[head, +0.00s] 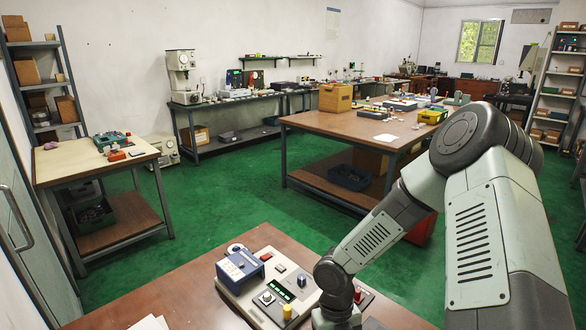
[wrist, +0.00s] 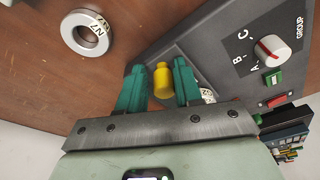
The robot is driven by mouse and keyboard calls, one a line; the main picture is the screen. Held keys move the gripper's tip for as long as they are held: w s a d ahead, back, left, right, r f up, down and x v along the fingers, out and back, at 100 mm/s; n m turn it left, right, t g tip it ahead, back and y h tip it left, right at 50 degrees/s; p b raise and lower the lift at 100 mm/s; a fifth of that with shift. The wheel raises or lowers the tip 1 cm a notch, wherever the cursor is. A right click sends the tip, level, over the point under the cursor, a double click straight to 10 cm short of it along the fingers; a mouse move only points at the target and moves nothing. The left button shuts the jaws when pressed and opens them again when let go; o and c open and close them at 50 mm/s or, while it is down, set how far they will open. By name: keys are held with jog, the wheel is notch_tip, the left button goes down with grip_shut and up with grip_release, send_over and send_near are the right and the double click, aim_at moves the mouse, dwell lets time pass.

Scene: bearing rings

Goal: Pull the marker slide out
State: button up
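A yellow knob (wrist: 162,80) with a narrower neck stands at the edge of the grey panel (wrist: 225,50) in the wrist view. It looks like the marker slide's handle, but no label confirms this. In the head view a yellow knob (head: 287,311) sits at the front of the console (head: 232,291). My gripper (wrist: 158,72) is open, its two teal fingers on either side of the yellow knob. A gap shows at the left finger; the right one is closer, and contact cannot be told. My gripper's fingers do not show in the head view.
A white ring marked N7 (wrist: 88,35) lies on the brown table. The panel carries a white dial (wrist: 270,50) with a red pointer, a green button (wrist: 275,80) and a red switch (wrist: 277,101). A blue unit (head: 240,266) stands on the console.

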jog(key=shift+o, duration=0.6)
jog(key=shift+w+a, duration=0.15)
jog(key=shift+s+d+r, duration=0.1)
jog(key=shift+s+r, duration=0.05)
jog(key=shift+r, duration=1.6)
jog(key=shift+s+d+r, duration=0.1)
jog(key=shift+r, duration=1.65)
